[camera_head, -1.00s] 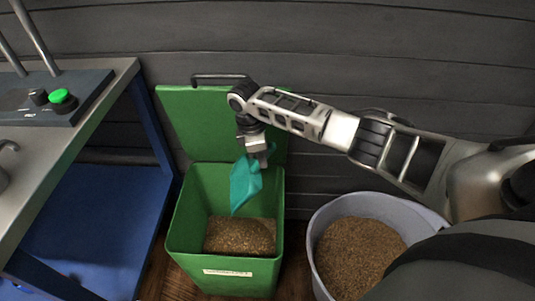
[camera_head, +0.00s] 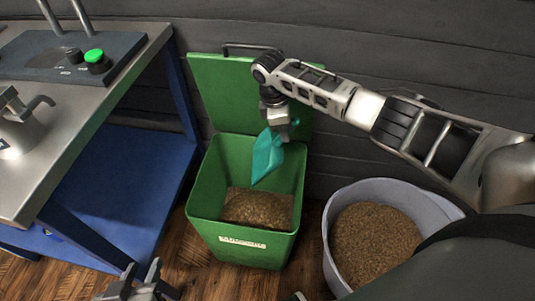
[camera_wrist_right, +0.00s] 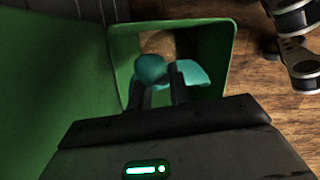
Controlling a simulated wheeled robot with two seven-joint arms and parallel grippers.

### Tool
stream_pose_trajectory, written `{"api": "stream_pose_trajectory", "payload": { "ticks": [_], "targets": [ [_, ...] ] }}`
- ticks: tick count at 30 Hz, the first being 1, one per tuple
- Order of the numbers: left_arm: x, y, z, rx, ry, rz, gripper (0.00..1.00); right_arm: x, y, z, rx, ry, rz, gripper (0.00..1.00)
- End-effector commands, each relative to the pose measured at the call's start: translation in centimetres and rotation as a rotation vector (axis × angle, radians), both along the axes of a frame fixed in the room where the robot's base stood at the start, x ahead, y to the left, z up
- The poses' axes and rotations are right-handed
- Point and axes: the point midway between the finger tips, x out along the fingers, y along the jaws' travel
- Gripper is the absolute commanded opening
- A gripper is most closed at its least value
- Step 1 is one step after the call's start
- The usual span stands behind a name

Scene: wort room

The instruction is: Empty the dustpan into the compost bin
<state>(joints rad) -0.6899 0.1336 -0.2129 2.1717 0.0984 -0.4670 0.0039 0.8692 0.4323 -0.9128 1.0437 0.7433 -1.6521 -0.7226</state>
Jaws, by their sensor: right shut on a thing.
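The green compost bin (camera_head: 200,212) stands on the floor against the wall with its lid (camera_head: 218,92) swung open at the back. Brown grain-like material (camera_head: 258,208) lies inside it. My right gripper (camera_head: 276,132) is shut on the teal dustpan (camera_head: 267,158) over the bin's opening. The dustpan hangs steeply tilted, its wide end down. In the right wrist view the dustpan (camera_wrist_right: 195,76) shows between and beyond the fingers (camera_wrist_right: 165,88), above the bin's contents. I see no material on it. My left gripper (camera_head: 140,284) is at the bottom edge, its fingers apart and empty.
A grey tub (camera_head: 332,238) full of brown grain (camera_head: 375,240) stands right of the bin. A steel-topped bench (camera_head: 75,125) with a blue lower shelf (camera_head: 125,190) and a control panel with a green button (camera_head: 95,57) is at the left. Wooden floor shows in front.

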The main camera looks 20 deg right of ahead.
Motion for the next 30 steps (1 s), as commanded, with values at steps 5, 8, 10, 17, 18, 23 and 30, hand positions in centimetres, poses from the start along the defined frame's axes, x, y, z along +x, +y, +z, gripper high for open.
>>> {"api": "stream_pose_trajectory", "payload": {
  "ticks": [5, 8, 10, 17, 18, 23, 30],
  "targets": [
    [-0.2, 0.0, 0.4, 0.0, 0.003, -0.001, 0.36, 0.0, -0.1, 0.3, 0.014, -0.005, 0.0, 0.0],
    [-0.2, 0.0, 1.6, 0.0, 0.002, -0.001, 0.36, -0.2, -0.2, 0.7, 0.062, -0.025, -0.002, 0.0],
    [-0.1, 0.0, 2.4, 0.0, 0.002, -0.001, 0.36, -0.2, -0.4, 1.0, 0.103, -0.046, -0.003, 0.0],
    [-0.1, 0.0, 4.7, 0.0, 0.001, -0.002, 0.36, -0.5, -1.0, 1.7, 0.323, -0.146, -0.006, 0.0],
    [-0.1, 0.0, 4.9, 0.0, 0.001, -0.002, 0.36, -0.7, -1.3, 1.8, 0.406, -0.182, -0.009, 0.0],
    [-0.1, 0.0, 2.8, 0.001, 0.001, -0.001, 0.36, -0.7, -1.6, 1.8, 0.666, -0.303, -0.005, 0.0],
    [0.0, 0.0, 1.6, 0.001, 0.0, -0.001, 0.36, -0.7, -1.8, 2.9, 0.81, -0.37, 0.0, 0.0]
  ]
}}
